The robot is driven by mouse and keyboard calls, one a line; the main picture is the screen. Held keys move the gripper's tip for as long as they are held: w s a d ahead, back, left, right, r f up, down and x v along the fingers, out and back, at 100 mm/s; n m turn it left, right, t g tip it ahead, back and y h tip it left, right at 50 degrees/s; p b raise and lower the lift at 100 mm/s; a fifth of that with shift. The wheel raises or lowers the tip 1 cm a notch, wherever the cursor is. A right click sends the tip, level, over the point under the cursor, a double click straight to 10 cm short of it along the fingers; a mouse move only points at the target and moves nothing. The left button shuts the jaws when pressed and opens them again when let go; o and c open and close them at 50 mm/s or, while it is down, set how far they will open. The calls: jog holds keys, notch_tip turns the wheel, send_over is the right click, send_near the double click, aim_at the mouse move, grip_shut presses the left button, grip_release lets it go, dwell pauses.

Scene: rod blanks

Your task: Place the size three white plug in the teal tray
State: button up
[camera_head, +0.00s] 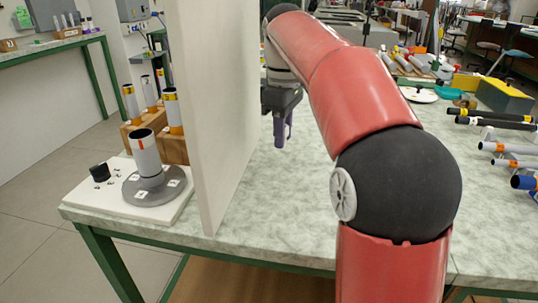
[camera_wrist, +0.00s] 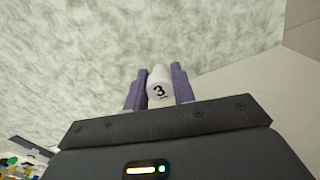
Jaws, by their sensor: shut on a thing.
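My gripper (camera_head: 283,138) hangs above the table just right of the white upright panel, purple fingers pointing down. In the wrist view my gripper (camera_wrist: 160,72) is shut on the white plug (camera_wrist: 159,90), which bears a black 3. The plug sits between the two purple fingers, with pale table surface beyond. I cannot make out the plug in the head view. A small teal dish-like thing (camera_head: 447,93) lies at the back right, partly behind other items; it may be the teal tray, but it is too small to be sure.
The tall white panel (camera_head: 218,115) stands left of my gripper. Beyond it are a white board (camera_head: 125,208) with a grey disc and upright tube, and wooden blocks (camera_head: 173,148) with rods. Several rods (camera_head: 495,122) and a yellow-sided box (camera_head: 505,95) are right.

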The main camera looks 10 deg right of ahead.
aim_at(269, 172)
jog(key=shift+w+a+f, duration=0.25)
jog(key=shift+a+f, duration=0.3)
jog(key=shift+a, duration=0.05)
jog(key=shift+w+a+f, duration=0.2)
jog(key=shift+a+f, duration=0.35)
jog(key=shift+a, duration=0.05)
notch_tip(269, 172, down, 4)
jog(key=shift+f, duration=0.2)
jog(key=shift+w+a+f, duration=0.1)
jog(key=shift+a+f, duration=0.05)
jog(key=shift+f, duration=0.05)
jog(key=shift+f, duration=0.15)
jog(key=o, duration=1)
